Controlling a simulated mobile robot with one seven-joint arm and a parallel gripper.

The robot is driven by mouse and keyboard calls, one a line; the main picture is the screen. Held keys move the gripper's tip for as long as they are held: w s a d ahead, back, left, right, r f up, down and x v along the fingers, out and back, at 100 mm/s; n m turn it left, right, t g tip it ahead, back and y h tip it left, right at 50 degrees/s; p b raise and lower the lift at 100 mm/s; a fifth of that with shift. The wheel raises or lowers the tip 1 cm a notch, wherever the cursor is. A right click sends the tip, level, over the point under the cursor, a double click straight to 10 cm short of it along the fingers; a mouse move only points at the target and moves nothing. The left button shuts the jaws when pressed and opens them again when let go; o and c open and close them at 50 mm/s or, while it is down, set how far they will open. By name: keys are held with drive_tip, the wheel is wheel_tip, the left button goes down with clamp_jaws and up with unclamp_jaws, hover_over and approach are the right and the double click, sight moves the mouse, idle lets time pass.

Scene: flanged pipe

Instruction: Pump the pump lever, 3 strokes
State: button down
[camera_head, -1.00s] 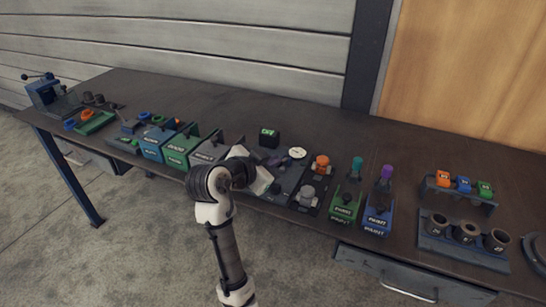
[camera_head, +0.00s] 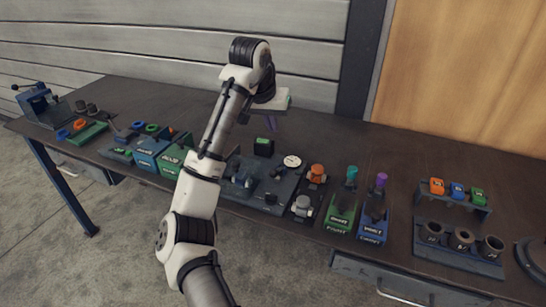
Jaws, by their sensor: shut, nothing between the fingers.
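A dark plate (camera_head: 256,196) near the middle of the bench carries a white dial gauge (camera_head: 292,161) and small dark fittings. The pump lever seems to be among these fittings, but it is too small and dark to tell apart. My gripper (camera_head: 271,124) is raised above the back of the bench, up and left of the gauge, pointing down. Its fingers are shut and empty, apart from everything on the bench. My arm hides the left part of the plate.
A black box with a green display (camera_head: 264,146) stands just below my gripper. An orange-topped valve (camera_head: 317,172), a green stand (camera_head: 343,211) and a blue stand (camera_head: 374,219) stand to the right. The bench's back strip is clear.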

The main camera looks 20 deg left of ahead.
drive_tip(key=shift+a+r+n, duration=0.15)
drive_tip(key=shift+a+n, duration=0.15)
drive_tip(key=shift+a, duration=0.05)
hover_over(276, 171)
drive_tip(key=w+a, duration=0.2)
drive_tip(key=w, duration=0.3)
wheel_tip(276, 171, down, 9)
drive_tip(key=shift+s+d+f+p, duration=0.2)
drive_tip(key=shift+s+f+p, duration=0.15)
drive_tip(key=shift+s+f, duration=0.45)
drive_tip(key=shift+s+d+f+p, duration=0.15)
drive_tip(key=shift+s+f+p, duration=0.3)
drive_tip(key=shift+s, duration=0.5)
drive_tip(key=shift+f, duration=0.1)
